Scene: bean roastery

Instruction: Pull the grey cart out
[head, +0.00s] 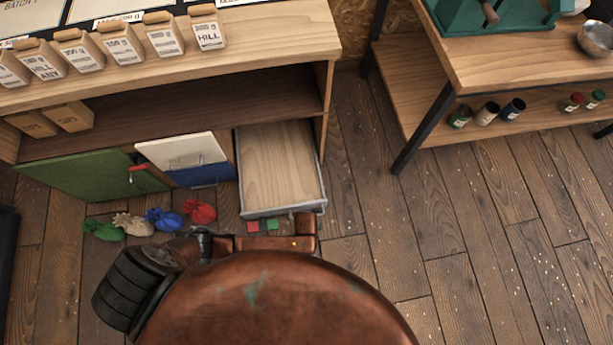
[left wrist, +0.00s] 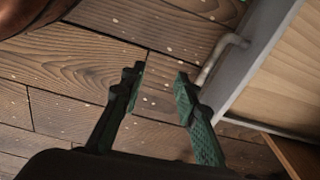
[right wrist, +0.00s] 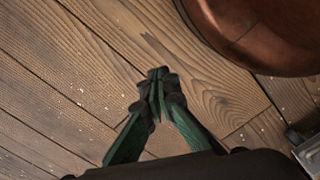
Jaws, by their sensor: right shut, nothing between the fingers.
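The grey cart (head: 318,190) is a low, grey-rimmed box with a pale wooden bed. In the head view it sits in the right-hand bay under the shelf unit, its front edge towards me. In the left wrist view the cart's grey wall (left wrist: 262,50) and bent grey bar handle (left wrist: 229,42) are at right. My left gripper (left wrist: 160,80) is open beside the handle; one finger overlaps its end, and I cannot tell whether they touch. My right gripper (right wrist: 158,76) is shut and empty over the floor. Both grippers are hidden or unclear in the head view.
The shelf unit (head: 322,50) carries labelled bags. Green, cream, blue and red sacks (head: 200,211) lie on the floor left of the cart. A workbench (head: 545,65) with a black leg (head: 424,128) stands at right. Plank floor (head: 375,225) is clear between them.

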